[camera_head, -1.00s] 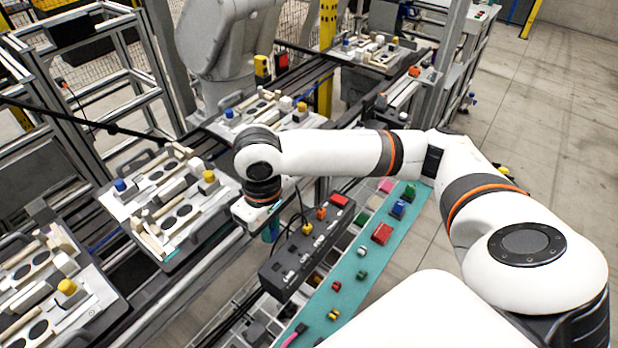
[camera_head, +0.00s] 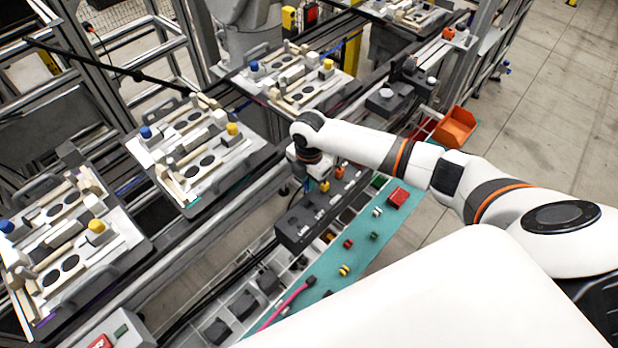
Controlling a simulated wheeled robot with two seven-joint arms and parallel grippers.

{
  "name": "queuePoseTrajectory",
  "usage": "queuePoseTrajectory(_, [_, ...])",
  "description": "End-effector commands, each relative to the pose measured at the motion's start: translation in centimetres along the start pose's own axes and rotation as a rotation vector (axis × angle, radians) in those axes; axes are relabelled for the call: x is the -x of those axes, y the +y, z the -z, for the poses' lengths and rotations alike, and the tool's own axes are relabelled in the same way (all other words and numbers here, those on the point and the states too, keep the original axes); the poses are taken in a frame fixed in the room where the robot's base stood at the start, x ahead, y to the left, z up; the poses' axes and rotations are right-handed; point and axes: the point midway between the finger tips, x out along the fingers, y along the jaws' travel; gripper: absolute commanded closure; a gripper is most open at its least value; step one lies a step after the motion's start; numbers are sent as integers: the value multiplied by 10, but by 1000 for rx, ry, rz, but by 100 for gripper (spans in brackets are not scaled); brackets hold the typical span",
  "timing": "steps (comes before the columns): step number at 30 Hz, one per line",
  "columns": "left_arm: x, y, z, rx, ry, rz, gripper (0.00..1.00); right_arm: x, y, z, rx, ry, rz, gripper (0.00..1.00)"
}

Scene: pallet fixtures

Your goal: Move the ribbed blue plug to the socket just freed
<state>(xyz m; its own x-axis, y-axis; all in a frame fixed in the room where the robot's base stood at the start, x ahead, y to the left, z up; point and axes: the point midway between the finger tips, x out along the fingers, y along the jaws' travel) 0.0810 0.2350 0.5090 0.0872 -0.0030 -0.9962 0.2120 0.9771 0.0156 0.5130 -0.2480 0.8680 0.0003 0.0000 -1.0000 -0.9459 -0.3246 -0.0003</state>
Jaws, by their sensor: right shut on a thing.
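My right gripper (camera_head: 303,180) is at the far side of a dark socket strip (camera_head: 290,234), pointing down, with my forearm coming in from the right. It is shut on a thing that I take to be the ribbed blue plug. The plug and the fingertips are mostly hidden now, and no ribs can be made out. An orange plug (camera_head: 339,172) and a yellow plug (camera_head: 324,187) stand in the strip near the gripper. I cannot tell which socket was freed. My left gripper is out of view.
A teal mat (camera_head: 318,288) with small coloured parts and a red block (camera_head: 398,196) runs beside the strip. An orange bin (camera_head: 455,127) stands beyond. Pallets with fixtures (camera_head: 200,155) fill the conveyor at left. A pink cable (camera_head: 288,306) lies near the front.

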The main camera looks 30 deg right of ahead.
Motion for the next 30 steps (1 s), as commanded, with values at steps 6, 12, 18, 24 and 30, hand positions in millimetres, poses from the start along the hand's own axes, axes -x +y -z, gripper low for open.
queuePoseTrajectory(6, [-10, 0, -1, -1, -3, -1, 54, -10, 0, 0, 7, 0, 0, 100])
queuePoseTrajectory(12, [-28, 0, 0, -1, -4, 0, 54, -26, 0, 0, 7, 0, 0, 100])
queuePoseTrajectory(18, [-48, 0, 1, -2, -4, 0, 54, -44, 1, 0, 6, 1, 0, 100])
queuePoseTrajectory(24, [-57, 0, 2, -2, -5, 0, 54, -60, 0, 0, 5, 0, -1, 100])
queuePoseTrajectory(30, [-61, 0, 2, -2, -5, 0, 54, -69, 0, 0, 5, 1, -1, 100])
